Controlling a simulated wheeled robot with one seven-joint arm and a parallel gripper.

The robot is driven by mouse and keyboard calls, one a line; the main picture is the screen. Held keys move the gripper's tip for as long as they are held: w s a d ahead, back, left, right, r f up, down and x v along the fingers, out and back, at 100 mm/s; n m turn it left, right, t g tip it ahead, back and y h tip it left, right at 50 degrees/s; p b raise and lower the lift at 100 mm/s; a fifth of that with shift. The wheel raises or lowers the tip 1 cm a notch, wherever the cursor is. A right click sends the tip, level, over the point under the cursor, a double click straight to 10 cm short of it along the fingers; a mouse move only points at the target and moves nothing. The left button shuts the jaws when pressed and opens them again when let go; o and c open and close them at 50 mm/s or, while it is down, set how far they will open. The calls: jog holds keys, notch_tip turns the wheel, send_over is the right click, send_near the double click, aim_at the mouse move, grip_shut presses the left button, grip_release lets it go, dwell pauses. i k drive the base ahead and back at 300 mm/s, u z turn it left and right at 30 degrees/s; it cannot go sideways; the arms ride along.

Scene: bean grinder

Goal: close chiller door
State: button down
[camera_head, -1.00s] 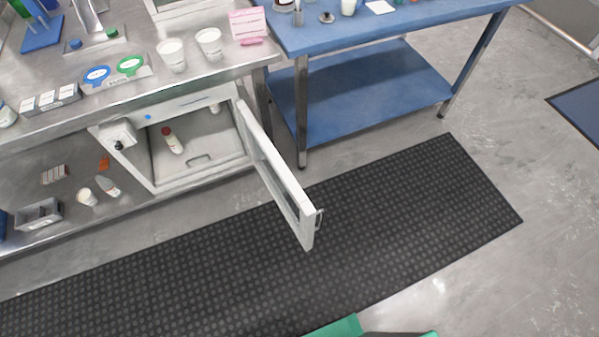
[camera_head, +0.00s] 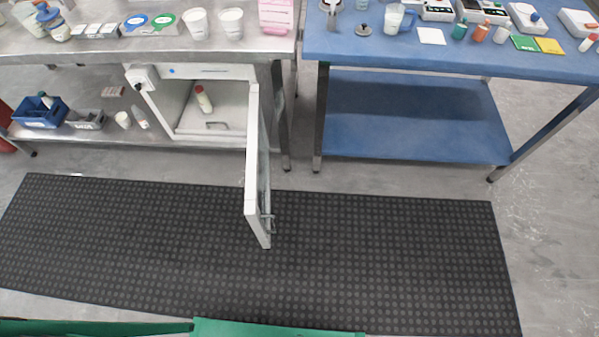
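The chiller (camera_head: 200,72) is a white box under the steel bench at the upper left. Its door (camera_head: 256,165) is hinged on the right side and stands wide open, swung out toward me over the black mat. A metal handle (camera_head: 267,221) sits near the door's free end. Inside the chiller is a white bottle with a red cap (camera_head: 203,98). My gripper is not in view; only green parts, probably mine, show along the bottom edge.
A black rubber mat (camera_head: 400,260) covers the floor in front and is clear apart from the door above it. The steel bench (camera_head: 90,50) holds cups and small items. A blue table (camera_head: 420,52) with a lower shelf (camera_head: 410,120) stands to the right.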

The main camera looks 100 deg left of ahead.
aim_at(258, 144)
jog(key=u, duration=0.05)
jog(key=i, duration=2.4)
jog(key=u, duration=4.45)
jog(key=i, duration=1)
jog(key=u, duration=0.1)
